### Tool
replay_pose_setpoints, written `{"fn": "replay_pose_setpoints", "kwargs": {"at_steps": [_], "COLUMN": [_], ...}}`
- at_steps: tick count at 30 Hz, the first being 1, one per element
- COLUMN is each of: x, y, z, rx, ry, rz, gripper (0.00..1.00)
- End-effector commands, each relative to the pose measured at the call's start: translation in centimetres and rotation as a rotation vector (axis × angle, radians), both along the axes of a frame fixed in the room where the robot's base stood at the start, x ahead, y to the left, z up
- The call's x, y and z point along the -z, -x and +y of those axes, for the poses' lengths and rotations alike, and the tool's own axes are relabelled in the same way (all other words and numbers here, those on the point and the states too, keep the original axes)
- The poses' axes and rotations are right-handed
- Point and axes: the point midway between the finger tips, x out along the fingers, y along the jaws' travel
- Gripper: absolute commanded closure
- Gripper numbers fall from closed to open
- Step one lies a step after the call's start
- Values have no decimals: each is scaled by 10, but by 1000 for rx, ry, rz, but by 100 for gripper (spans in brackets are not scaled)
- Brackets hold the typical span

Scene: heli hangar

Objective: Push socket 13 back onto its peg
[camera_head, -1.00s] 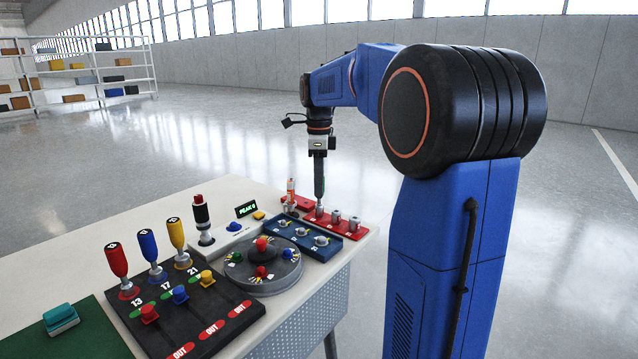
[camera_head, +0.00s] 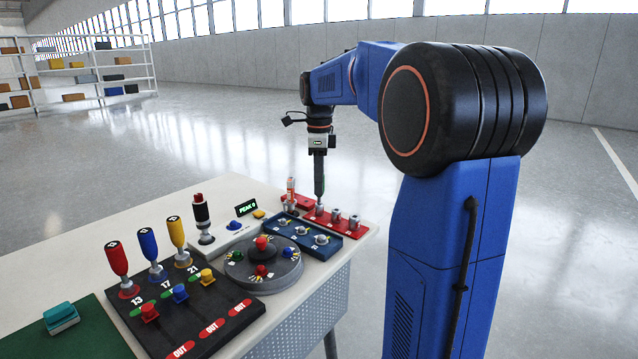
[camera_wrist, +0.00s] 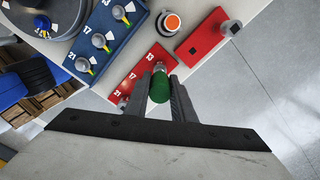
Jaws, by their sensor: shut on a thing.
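The red socket rail (camera_wrist: 133,74) carries the numbers 13, 17 and 21 and also shows in the head view (camera_head: 342,226). My gripper (camera_wrist: 161,86) points down over the 13 end of the rail and also shows in the head view (camera_head: 319,196). Its fingers are shut on a green, round-topped piece with a silver part beyond it, which I take as socket 13 (camera_wrist: 160,87). My fingers and the socket's own top hide the peg, so I cannot tell how far down it sits. The other two sockets (camera_head: 335,216) (camera_head: 354,222) stand upright to the right.
A blue tray (camera_head: 300,231) with several knobs lies close in front of the rail. A round grey turntable (camera_head: 263,280) and a black board with handles (camera_head: 190,315) are at front left.

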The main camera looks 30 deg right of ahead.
Motion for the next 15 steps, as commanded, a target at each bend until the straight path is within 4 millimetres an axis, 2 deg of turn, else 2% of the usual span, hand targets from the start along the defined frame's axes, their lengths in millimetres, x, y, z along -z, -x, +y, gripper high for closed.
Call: {"fn": "replay_pose_setpoints", "kwargs": {"at_steps": [15], "x": [-11], "y": [0], "z": [0], "rx": [0], "ry": [1], "rz": [-1], "gripper": [100]}}
